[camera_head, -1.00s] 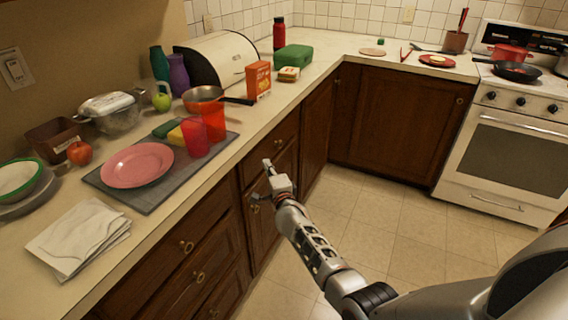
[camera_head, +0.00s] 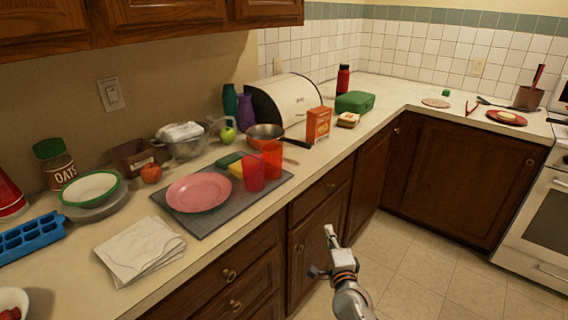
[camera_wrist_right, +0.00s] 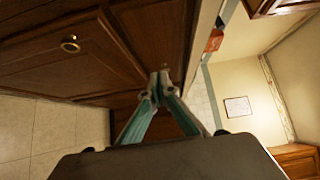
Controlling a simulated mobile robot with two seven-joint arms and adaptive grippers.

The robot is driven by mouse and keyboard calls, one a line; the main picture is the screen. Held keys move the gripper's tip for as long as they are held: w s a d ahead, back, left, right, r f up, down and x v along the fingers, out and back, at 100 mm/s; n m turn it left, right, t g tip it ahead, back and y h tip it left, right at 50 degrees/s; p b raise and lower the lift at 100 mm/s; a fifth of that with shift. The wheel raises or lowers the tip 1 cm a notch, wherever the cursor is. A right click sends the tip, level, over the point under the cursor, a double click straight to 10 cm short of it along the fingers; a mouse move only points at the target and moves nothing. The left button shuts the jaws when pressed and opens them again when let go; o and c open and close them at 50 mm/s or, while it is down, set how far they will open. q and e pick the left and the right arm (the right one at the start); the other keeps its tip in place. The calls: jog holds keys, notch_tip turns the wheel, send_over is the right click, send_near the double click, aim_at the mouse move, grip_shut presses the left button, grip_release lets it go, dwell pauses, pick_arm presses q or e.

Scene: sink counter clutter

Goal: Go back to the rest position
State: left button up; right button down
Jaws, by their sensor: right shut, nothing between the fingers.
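My right gripper (camera_head: 329,238) is in front of the lower cabinets, below the counter's front edge and apart from everything on the counter. In the right wrist view its two fingers (camera_wrist_right: 160,82) meet at their tips with nothing between them. Cabinet doors and a brass knob (camera_wrist_right: 70,43) show close by in that view. My left gripper is not in any view.
The counter (camera_head: 215,255) holds a pink plate (camera_head: 199,191) on a grey mat, red cups (camera_head: 254,172), a pan (camera_head: 265,136), an orange box (camera_head: 318,124) and folded napkins (camera_head: 140,248). The tiled floor (camera_head: 420,275) is clear. A stove (camera_head: 540,225) stands at the right.

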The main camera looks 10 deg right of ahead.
jog(key=s+a+f+n+g+y, duration=0.1)
jog(key=s+a+f+n+g, duration=0.1)
jog(key=s+f+n, duration=0.2)
jog(key=s+a+f+n+g+y, duration=0.1)
jog(key=s+f+n, duration=0.4)
jog(key=s+n, duration=0.6)
jog(key=s+a+f+n+g+y, duration=0.2)
jog(key=s+n, duration=0.6)
jog(key=s, duration=1.3)
notch_tip(320, 180, down, 3)
jog(key=shift+a+r+g, duration=0.15)
jog(key=shift+a+g, duration=0.4)
jog(key=shift+g, duration=0.55)
